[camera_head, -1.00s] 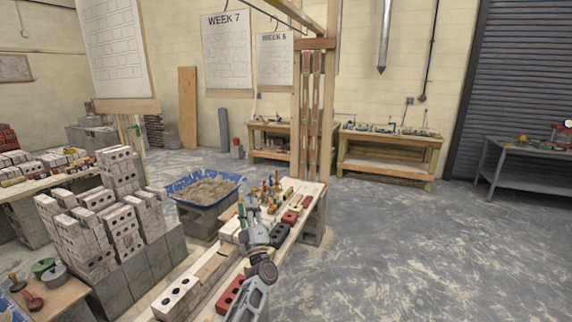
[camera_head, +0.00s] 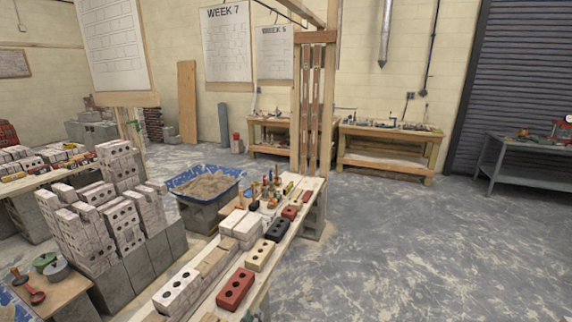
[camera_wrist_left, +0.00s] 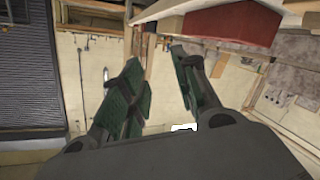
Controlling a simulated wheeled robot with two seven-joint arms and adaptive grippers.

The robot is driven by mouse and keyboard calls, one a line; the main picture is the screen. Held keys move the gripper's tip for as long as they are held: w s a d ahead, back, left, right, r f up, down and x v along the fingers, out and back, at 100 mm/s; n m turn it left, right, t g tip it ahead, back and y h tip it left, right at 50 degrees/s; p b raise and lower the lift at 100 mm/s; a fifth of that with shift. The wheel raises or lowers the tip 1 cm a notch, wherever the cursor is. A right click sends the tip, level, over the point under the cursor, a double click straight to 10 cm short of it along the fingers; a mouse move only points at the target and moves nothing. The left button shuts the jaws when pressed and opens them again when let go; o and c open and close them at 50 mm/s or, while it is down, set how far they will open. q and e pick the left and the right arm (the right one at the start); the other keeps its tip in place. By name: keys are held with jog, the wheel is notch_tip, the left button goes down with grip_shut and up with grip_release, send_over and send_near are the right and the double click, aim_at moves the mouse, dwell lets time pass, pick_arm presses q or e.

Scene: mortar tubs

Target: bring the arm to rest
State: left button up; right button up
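My left gripper (camera_wrist_left: 156,65) shows in its wrist view with its two dark green-padded fingers spread apart. Nothing is between the fingers. In the head view the left arm is almost wholly out of the picture; only a small grey piece that may be part of it shows at the bottom edge, beside the bench of bricks. My right gripper is in neither view.
The brick bench (camera_head: 215,292) carries a red brick (camera_head: 236,289), a cream brick (camera_head: 260,254), a dark brick (camera_head: 277,230) and tools. Block stacks (camera_head: 105,222) stand further left. Floor (camera_head: 400,250) to the right is clear.

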pick_arm(q)
jog(key=s+a+f+m+g, duration=0.2)
jog(key=s+a+f+g, duration=0.15)
jog(key=s+f, duration=0.9)
jog(key=s+a+f+m+g, duration=0.2)
jog(key=s+f+g, duration=0.2)
jog(key=s+f, duration=0.85)
jog(key=s+a+f+g, duration=0.2)
jog(key=s+a+f, duration=0.1)
jog(key=s, duration=0.8)
jog(key=s+a+f+m+g+y, duration=0.1)
jog(key=s+a+f+g, duration=0.1)
jog(key=s, duration=0.9)
jog(key=s+a+f+m+g, duration=0.1)
jog(key=s+a+f+g, duration=0.2)
jog(key=s, duration=0.9)
notch_tip(320, 180, down, 3)
jog(key=shift+a+r+y, duration=0.1)
jog(key=shift+a+y, duration=0.2)
jog(key=shift+w+g, duration=0.1)
jog(key=shift+g, duration=0.15)
